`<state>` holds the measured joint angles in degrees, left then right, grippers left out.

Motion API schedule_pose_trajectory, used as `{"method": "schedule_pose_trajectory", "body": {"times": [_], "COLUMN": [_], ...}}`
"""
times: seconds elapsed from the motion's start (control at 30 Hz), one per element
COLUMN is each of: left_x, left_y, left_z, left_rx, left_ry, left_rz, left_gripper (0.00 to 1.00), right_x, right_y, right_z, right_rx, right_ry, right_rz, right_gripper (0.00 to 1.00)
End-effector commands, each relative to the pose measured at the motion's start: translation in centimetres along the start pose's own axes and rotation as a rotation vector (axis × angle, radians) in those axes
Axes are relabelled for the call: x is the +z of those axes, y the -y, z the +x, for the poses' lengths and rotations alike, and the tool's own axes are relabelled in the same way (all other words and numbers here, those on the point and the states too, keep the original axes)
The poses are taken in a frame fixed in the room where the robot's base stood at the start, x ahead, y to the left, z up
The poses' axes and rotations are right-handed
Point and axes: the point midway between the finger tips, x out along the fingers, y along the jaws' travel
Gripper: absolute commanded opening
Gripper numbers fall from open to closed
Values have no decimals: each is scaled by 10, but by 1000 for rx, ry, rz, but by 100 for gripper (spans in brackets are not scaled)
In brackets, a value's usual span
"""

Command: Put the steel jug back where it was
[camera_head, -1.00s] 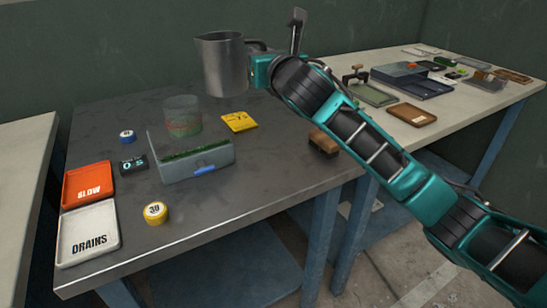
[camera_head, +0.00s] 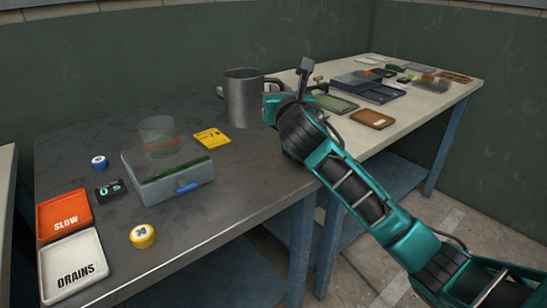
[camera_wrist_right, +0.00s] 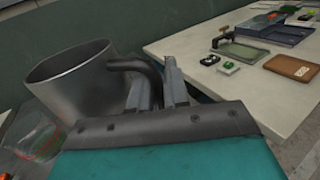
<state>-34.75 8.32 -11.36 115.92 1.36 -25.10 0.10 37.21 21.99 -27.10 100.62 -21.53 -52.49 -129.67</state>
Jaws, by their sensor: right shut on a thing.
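The steel jug (camera_head: 243,98), a grey cylinder with a dark handle, is upright at the back right of the dark table (camera_head: 225,205). I cannot tell whether its base touches the table or is just above it. My right gripper (camera_head: 272,92) is shut on its handle, at the jug's right side. In the right wrist view, the jug (camera_wrist_right: 80,85) is at the left, its open rim showing, and the fingers (camera_wrist_right: 158,88) are around the handle. My left gripper is not in view.
The SLOW tray (camera_head: 64,210) and DRAINS tray (camera_head: 70,262) are at left. A pale table (camera_head: 400,125) with several items adjoins at right.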

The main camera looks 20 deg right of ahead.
Motion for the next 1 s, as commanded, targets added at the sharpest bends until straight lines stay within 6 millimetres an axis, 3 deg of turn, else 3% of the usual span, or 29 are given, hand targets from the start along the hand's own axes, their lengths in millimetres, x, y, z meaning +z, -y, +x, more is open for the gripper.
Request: {"method": "schedule_pose_trajectory", "body": {"times": [0.03, 0.1, 0.3, 0.57, 0.83, 1.0], "left_x": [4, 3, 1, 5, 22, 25], "left_y": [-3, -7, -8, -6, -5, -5], "left_z": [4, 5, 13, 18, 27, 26], "left_rx": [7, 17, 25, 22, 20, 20], "left_ry": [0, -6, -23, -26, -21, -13], "left_rz": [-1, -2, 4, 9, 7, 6], "left_gripper": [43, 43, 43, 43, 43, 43], "right_x": [-18, -36, -79, -97, -135, -136], "right_y": [0, 1, 3, 4, 5, 6], "right_z": [0, 0, 0, 0, 0, 0], "right_rx": [1, 2, 0, 2, 2, 1], "right_ry": [0, 0, 3, 6, 3, 7], "right_rz": [4, 4, 4, 4, 3, 3], "right_gripper": [0, 0, 0, 0, 0, 0]}}
